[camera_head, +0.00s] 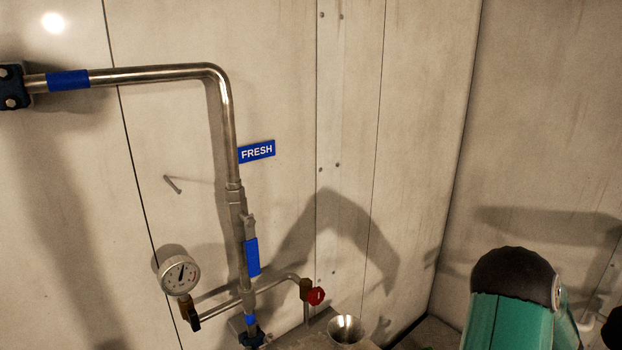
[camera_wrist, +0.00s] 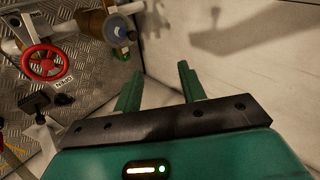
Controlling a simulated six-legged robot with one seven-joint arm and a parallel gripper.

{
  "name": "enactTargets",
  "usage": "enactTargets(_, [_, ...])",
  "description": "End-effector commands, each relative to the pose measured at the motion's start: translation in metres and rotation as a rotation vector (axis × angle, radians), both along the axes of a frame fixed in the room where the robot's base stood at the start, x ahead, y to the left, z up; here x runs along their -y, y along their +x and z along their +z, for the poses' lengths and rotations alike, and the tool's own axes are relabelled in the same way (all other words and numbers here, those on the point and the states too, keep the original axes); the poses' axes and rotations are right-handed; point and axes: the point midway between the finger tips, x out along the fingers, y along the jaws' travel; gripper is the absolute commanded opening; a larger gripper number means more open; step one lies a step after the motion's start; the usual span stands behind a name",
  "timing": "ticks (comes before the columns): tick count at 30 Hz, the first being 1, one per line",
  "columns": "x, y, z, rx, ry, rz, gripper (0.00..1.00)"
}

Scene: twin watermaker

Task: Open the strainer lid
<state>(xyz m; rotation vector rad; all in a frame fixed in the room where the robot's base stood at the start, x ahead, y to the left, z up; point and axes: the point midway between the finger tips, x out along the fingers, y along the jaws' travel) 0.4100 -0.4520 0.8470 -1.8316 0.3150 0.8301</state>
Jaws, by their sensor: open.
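My gripper (camera_wrist: 160,68) is open and empty in the wrist view, its two green fingers apart in front of a pale wall. I cannot pick out a strainer lid for certain in either view. In the wrist view, a brownish cylindrical fitting (camera_wrist: 88,24) with a round grey-blue disc (camera_wrist: 118,30) on its end lies up and left of my fingers, apart from them. I cannot tell whether this is the strainer. The head view does not show my fingers; only a green and black part of my arm shows at lower right.
In the wrist view, a red handwheel (camera_wrist: 45,63) and a dark handle (camera_wrist: 35,104) stand left over tread-plate flooring. In the head view, a steel pipe (camera_head: 150,73) runs along the wall, with a gauge (camera_head: 180,275), a red-handled tap (camera_head: 316,296) and a funnel (camera_head: 346,329) below.

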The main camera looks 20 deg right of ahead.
Motion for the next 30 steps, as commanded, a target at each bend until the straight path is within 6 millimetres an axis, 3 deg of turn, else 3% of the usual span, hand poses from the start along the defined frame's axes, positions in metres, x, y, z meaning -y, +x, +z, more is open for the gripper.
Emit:
enactTargets(5, [-0.007, 0.048, 0.057, 0.104, -0.228, -0.012, 0.41])
enactTargets(9, [-0.022, 0.083, 0.119, 0.172, -0.444, -0.046, 0.41])
enactTargets(15, [-0.064, 0.104, 0.198, 0.185, -0.681, -0.098, 0.41])
enactTargets(22, [-0.138, 0.092, 0.258, 0.099, -0.830, -0.091, 0.41])
enactTargets(30, [-0.253, 0.038, 0.285, -0.057, -0.874, 0.091, 0.41])
